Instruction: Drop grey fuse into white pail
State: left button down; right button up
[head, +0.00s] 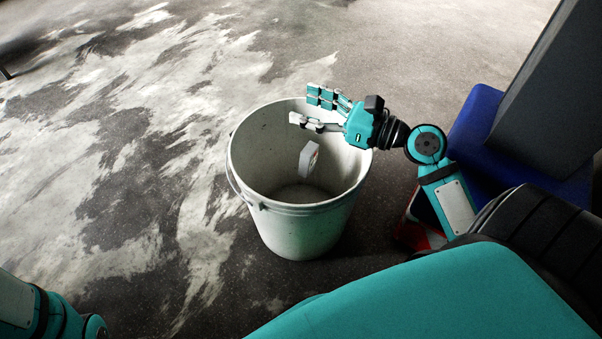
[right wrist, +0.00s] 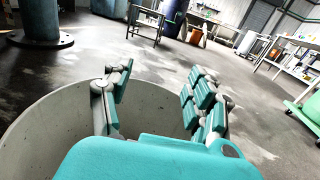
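The white pail (head: 306,222) stands upright on the floor in the middle of the head view. Its rim (right wrist: 60,97) also shows in the right wrist view. The grey fuse (head: 308,159), a small light block with a coloured mark, appears inside the pail's opening, tilted and apart from the fingers, seemingly in mid-air. My right gripper (head: 305,107) is over the pail's far rim with its fingers spread and nothing between them. It shows open and empty in the right wrist view (right wrist: 160,100). My left gripper is out of view; only part of the left arm shows at the lower left.
A blue block with a grey one on it (head: 555,90) stands right of the pail. A red object (head: 415,235) lies partly hidden behind my right arm. The floor left of the pail is clear. Tables and equipment are far off in the right wrist view.

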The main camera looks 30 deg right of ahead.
jog(key=shift+o, duration=0.3)
jog(key=v, duration=1.2)
jog(key=shift+s, duration=0.1)
